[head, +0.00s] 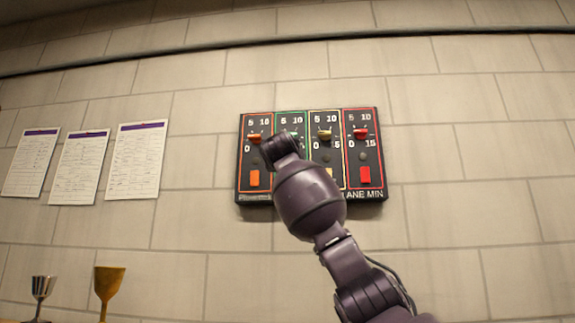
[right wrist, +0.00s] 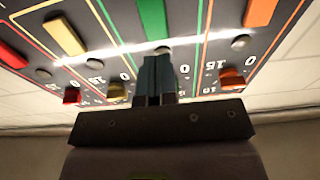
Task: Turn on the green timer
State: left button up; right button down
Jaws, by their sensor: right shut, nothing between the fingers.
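The timer panel (head: 256,212) hangs on the wall with orange, green, yellow and red timers side by side. The green timer (head: 290,113) is second from the left; its upper dial shows, while my right arm covers its lower part. In the right wrist view the panel appears upside down, and the green rocker switch (right wrist: 153,20) stands at the top. My right gripper (right wrist: 157,62) is shut and empty, its fingertips in front of the green column near a small grey light. The fingers hide the green knob there; I cannot tell whether they touch the panel. My left gripper is out of view.
Several paper sheets (head: 135,160) hang on the wall at left. A silver goblet (head: 42,288) and a gold goblet (head: 108,287) stand below. The wall at right is bare.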

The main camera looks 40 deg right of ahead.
pick_arm(q)
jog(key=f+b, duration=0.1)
jog(key=b, duration=0.1)
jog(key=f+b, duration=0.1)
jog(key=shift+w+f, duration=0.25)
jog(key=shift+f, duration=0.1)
pick_arm(e)
jog(key=r+v, duration=0.1)
jog(key=v, duration=0.9)
jog(key=shift+a+r, duration=0.15)
jog(key=shift+r, duration=0.2)
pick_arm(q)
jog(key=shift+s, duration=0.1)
pick_arm(e)
jog(key=shift+s, duration=0.1)
